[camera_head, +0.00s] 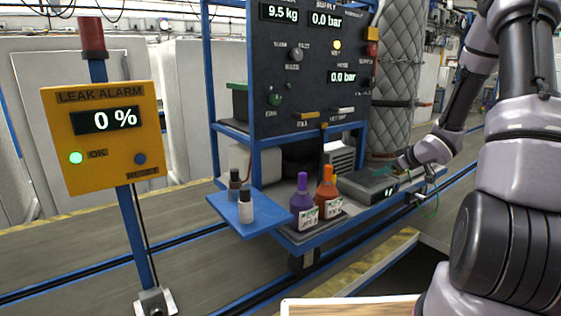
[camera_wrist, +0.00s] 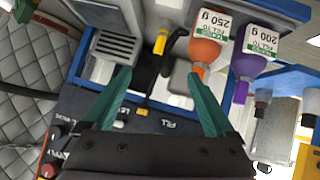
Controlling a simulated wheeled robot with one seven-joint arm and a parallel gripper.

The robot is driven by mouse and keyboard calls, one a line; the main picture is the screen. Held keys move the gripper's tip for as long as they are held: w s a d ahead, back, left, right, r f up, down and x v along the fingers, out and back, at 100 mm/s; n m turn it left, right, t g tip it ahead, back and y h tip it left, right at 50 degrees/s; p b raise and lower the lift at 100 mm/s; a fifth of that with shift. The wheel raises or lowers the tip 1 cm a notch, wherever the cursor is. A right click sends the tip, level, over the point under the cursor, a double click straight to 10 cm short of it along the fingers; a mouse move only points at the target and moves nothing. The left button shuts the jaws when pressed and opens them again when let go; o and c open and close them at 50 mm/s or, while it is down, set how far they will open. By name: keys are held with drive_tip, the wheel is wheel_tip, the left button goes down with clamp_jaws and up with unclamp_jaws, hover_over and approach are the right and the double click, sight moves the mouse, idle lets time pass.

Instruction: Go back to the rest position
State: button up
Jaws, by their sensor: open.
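My gripper (camera_wrist: 160,75) is open, with its two teal fingers spread and nothing between them in the wrist view. In the head view my gripper (camera_head: 402,162) is at the end of my arm on the right, beside the grey box on the station's shelf. Whether it touches that box cannot be told. The wrist view shows the station upside down beyond the fingers. An orange bottle (camera_wrist: 207,50) appears close to the right fingertip in the picture, and a purple bottle (camera_wrist: 247,66) is further right.
The charging station's dark panel (camera_head: 290,90) stands behind the purple bottle (camera_head: 302,204) and orange bottle (camera_head: 327,193). A grey box (camera_head: 368,186) is on the shelf. Small bottles stand on a blue side shelf (camera_head: 222,208). A yellow leak alarm (camera_head: 103,170) stands left. Floor (camera_head: 80,268) is open there.

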drive_tip(key=s+r+m+g+h, duration=0.1)
drive_tip(key=s+r+m+h, duration=0.3)
drive_tip(key=r, duration=0.6)
drive_tip(key=s+r+m+h, duration=0.25)
drive_tip(key=s+r, duration=0.35)
drive_tip(key=r, duration=0.4)
drive_tip(key=s+a+r+m+y, duration=0.1)
drive_tip(key=s+a+r, duration=0.1)
drive_tip(key=s+a, duration=0.2)
drive_tip(key=s+a+r+m+g+y, duration=0.1)
drive_tip(key=s+a+r+m+y, duration=0.1)
drive_tip(key=s, duration=0.9)
drive_tip(key=s+a+r+m+g+y, duration=0.1)
drive_tip(key=s+a+r+m, duration=0.1)
drive_tip(key=s+a, duration=0.3)
drive_tip(key=s, duration=0.3)
drive_tip(key=shift+a+r, duration=0.25)
drive_tip(key=shift+a, duration=0.05)
